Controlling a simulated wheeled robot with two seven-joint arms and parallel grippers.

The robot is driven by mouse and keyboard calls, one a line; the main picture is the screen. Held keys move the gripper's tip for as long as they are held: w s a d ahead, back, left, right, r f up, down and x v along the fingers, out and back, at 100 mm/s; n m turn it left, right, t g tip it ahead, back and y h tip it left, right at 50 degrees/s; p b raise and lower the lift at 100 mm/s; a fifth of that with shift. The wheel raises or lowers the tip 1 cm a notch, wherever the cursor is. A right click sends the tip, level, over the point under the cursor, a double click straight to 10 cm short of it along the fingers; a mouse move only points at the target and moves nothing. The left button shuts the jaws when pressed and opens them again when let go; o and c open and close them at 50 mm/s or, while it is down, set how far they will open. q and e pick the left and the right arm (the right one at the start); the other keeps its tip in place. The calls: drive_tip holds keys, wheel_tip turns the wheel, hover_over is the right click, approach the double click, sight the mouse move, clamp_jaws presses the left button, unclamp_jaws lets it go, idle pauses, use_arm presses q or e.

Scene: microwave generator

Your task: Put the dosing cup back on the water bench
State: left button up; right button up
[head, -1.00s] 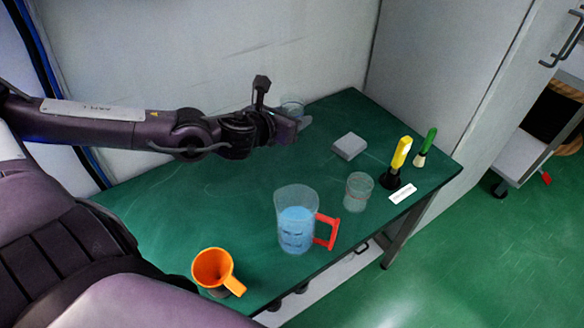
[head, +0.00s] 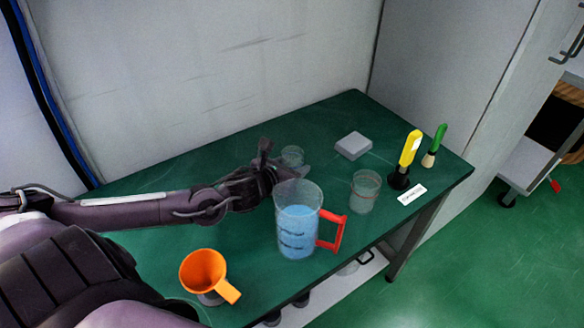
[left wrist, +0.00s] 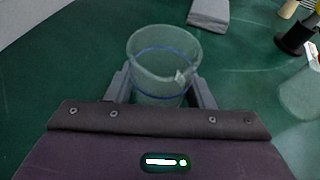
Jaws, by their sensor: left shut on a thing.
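The dosing cup is a small clear cup (head: 292,155) with a blue ring, seen large in the left wrist view (left wrist: 163,60). My left gripper (left wrist: 163,92) is shut on it, with one finger on each side, and the cup is upright. In the head view the left gripper (head: 287,173) is low over the back middle of the green water bench (head: 150,225). I cannot tell whether the cup's base touches the bench top. My right gripper is not in view.
A jug of blue water (head: 297,225) with a red handle stands just in front of the gripper. An orange funnel (head: 203,270) is front left. A clear jar (head: 364,192), grey block (head: 353,145), yellow-handled tool (head: 409,150) and green-handled brush (head: 435,145) are to the right.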

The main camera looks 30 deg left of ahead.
use_arm(q)
drive_tip(key=shift+f, duration=0.1)
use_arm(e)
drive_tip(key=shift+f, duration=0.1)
use_arm(q)
drive_tip(key=o, duration=1)
drive_tip(key=shift+o, duration=0.2)
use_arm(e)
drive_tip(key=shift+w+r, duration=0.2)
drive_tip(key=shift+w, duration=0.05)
